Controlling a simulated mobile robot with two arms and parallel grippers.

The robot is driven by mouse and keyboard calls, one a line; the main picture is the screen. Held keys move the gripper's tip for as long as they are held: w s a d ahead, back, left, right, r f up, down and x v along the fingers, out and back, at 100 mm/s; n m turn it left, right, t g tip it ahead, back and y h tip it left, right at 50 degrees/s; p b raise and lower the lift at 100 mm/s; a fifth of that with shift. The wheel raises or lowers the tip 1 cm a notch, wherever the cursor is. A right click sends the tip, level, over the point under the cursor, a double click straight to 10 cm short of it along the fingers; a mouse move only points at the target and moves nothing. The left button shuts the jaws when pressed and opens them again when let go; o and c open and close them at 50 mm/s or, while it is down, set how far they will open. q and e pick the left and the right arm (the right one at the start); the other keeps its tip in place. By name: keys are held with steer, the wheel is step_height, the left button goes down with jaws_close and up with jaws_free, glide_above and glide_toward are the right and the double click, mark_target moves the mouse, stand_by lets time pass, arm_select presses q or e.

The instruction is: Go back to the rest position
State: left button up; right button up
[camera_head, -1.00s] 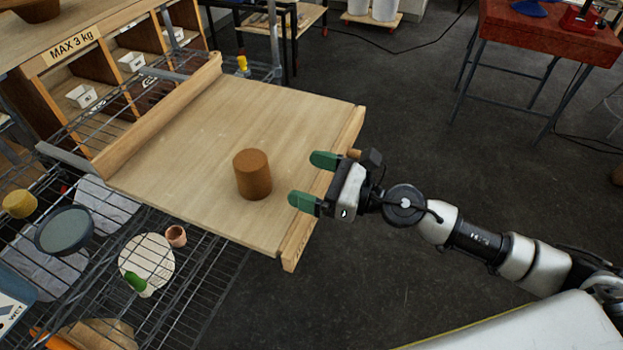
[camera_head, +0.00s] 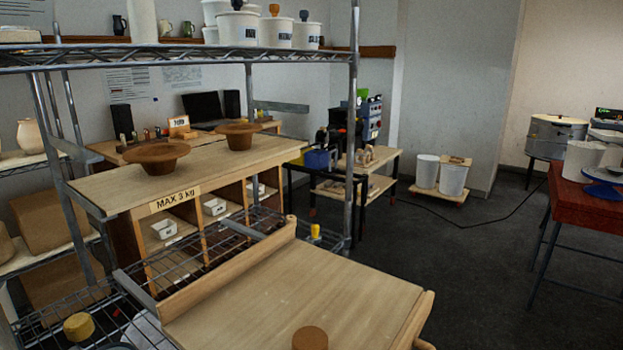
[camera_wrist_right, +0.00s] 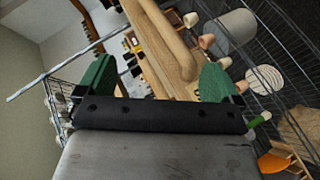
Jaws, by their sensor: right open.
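My right gripper (camera_wrist_right: 157,78) shows in the right wrist view, with its two green fingers wide apart and nothing held between them. Wooden parts of the shelf show beyond the fingers. My right gripper is out of the head view. A brown clay cylinder (camera_head: 310,338) stands on the pull-out wooden board (camera_head: 290,285) at the bottom of the head view; its lower part is cut off by the frame edge. My left gripper is in neither view.
A wire rack holds a wooden cubby unit marked MAX 3 kg (camera_head: 175,199), with two brown bowls on top, one being the near bowl (camera_head: 156,158). A red table (camera_head: 590,200) stands at the right. Open dark floor (camera_head: 480,270) lies between.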

steer(key=s+f+m+g+y, duration=0.1)
steer(key=s+f+m+g, duration=0.4)
steer(key=s, duration=0.3)
steer(key=s+f+m+g, duration=0.5)
steer(key=s, duration=0.4)
step_height(320, 180, down, 24)
steer(key=g, duration=0.1)
steer(key=s+d+f+g, duration=0.1)
steer(key=s+d+f, duration=0.2)
steer(key=s+f, duration=1.3)
steer(key=shift+s+d+f+n+g, duration=0.15)
steer(key=shift+s+f+n+g, duration=0.15)
steer(key=shift+f, duration=0.15)
